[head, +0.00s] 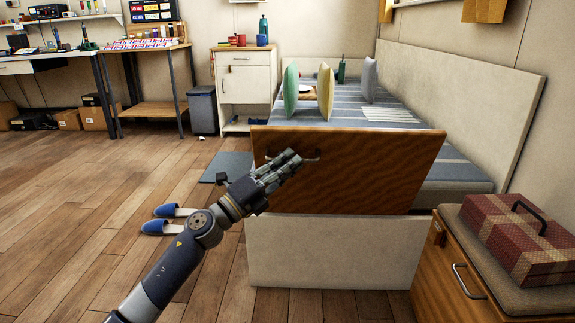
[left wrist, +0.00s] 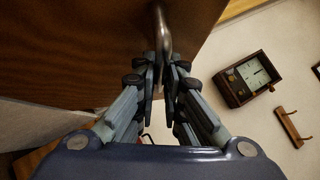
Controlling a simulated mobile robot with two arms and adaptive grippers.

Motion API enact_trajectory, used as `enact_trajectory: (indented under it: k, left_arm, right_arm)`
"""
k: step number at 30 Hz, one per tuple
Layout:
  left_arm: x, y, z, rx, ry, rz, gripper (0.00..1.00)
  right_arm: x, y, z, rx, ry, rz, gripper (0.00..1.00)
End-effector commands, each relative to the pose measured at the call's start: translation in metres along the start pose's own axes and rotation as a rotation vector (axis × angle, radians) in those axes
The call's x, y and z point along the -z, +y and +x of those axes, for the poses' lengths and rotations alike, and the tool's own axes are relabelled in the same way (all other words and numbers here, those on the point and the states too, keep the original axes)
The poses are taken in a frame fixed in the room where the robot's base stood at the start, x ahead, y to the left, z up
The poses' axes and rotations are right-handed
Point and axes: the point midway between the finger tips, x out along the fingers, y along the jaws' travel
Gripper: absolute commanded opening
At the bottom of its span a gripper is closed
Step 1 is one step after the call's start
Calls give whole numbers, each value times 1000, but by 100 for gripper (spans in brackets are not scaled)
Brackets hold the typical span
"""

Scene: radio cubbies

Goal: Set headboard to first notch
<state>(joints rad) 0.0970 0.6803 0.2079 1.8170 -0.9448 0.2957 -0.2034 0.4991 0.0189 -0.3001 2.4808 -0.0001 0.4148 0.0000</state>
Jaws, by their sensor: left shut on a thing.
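The headboard (head: 370,172) is a brown wood-grain panel at the near end of the bed, above a pale lower board. It leans, with its upper edge toward me. A metal handle (head: 313,156) is on its face. My left gripper (head: 294,160) is at this handle, and its fingers cover part of it. In the left wrist view, the fingers (left wrist: 166,70) are shut on the handle (left wrist: 162,30), beside the wooden panel (left wrist: 90,45). The notches are hidden. My right gripper is out of view.
The bed (head: 455,172) holds several upright cushions and a small tray. A low cabinet (head: 450,275) with a red checked case (head: 525,240) stands close at the right. Blue slippers (head: 165,220) and a grey mat (head: 228,167) lie left of the bed.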

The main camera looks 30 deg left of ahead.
Motion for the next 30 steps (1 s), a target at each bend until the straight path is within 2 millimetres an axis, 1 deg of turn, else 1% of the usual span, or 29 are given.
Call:
enact_trajectory:
  k: [2,3,5,6,16,20,23,30]
  left_arm:
    - [0,0,0,-1,0,-1,0]
    - [0,0,0,-1,0,-1,12]
    - [0,0,0,-1,-1,-1,25]
    - [0,0,0,-1,-1,-1,30]
    - [0,0,-1,-1,-1,-1,30]
    - [0,1,-9,-2,-2,-3,30]
    - [0,2,-23,-3,-1,-4,30]
    - [0,2,-71,-4,-3,-4,30]
  right_arm:
    - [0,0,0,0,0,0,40]
    - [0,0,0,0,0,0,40]
    - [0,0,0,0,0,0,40]
    - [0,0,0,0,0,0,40]
    - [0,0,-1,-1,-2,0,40]
    - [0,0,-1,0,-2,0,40]
    - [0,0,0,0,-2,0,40]
    - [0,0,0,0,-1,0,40]
